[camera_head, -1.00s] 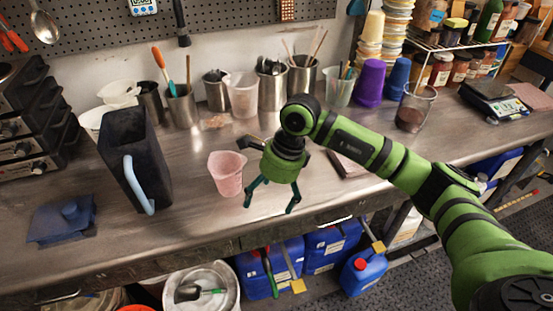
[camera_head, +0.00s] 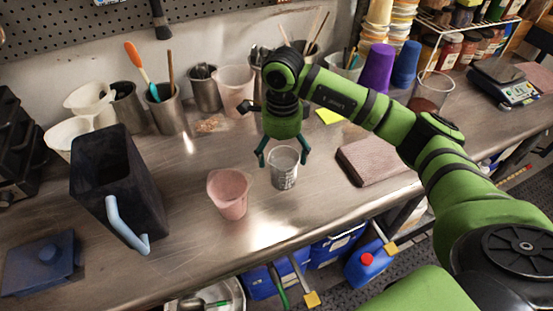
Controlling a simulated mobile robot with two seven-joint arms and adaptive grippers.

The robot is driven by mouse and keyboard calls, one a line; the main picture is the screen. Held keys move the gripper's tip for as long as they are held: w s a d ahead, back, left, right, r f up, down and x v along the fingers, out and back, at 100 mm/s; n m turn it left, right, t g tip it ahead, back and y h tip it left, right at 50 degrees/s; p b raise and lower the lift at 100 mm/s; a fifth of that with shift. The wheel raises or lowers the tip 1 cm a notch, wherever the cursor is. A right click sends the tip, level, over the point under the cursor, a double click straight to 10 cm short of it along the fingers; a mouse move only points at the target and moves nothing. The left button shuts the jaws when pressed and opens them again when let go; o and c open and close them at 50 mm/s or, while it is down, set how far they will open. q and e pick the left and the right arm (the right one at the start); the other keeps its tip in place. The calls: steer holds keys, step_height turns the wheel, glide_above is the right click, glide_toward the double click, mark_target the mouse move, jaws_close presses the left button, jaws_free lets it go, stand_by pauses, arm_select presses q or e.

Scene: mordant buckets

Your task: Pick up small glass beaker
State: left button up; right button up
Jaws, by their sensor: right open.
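The small glass beaker (camera_head: 285,174) stands upright on the metal bench, clear-walled with markings on its side. My right gripper (camera_head: 283,158) is open above it, fingers pointing down. One fingertip is by the left of the beaker's rim and the other by its right. I cannot tell whether the fingers touch the glass. My left gripper is not in view.
A pink translucent cup (camera_head: 228,196) stands close to the left of the beaker. A brownish folded cloth (camera_head: 372,160) lies to the right. A dark jug (camera_head: 122,182) with a pale blue handle stands further left. Metal cups with tools (camera_head: 166,110) line the back.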

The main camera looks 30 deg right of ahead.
steer(key=shift+s+d+f+p, duration=0.1)
steer(key=shift+s+f+p, duration=0.2)
steer(key=shift+f+p, duration=0.25)
steer(key=shift+s+f+p, duration=0.3)
steer(key=shift+f+p, duration=0.1)
steer(key=shift+f, duration=0.15)
steer(key=f, duration=0.1)
steer(key=f+p, duration=0.1)
steer(key=f, duration=0.1)
steer(key=shift+w+d+f, duration=0.1)
steer(key=shift+w+f, duration=0.15)
steer(key=shift+f, duration=0.35)
steer(key=c, duration=1.5)
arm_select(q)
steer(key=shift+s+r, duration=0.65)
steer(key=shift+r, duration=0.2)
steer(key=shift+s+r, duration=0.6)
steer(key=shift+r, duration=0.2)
arm_select(e)
steer(key=shift+r, duration=0.1)
steer(key=shift+c, duration=0.2)
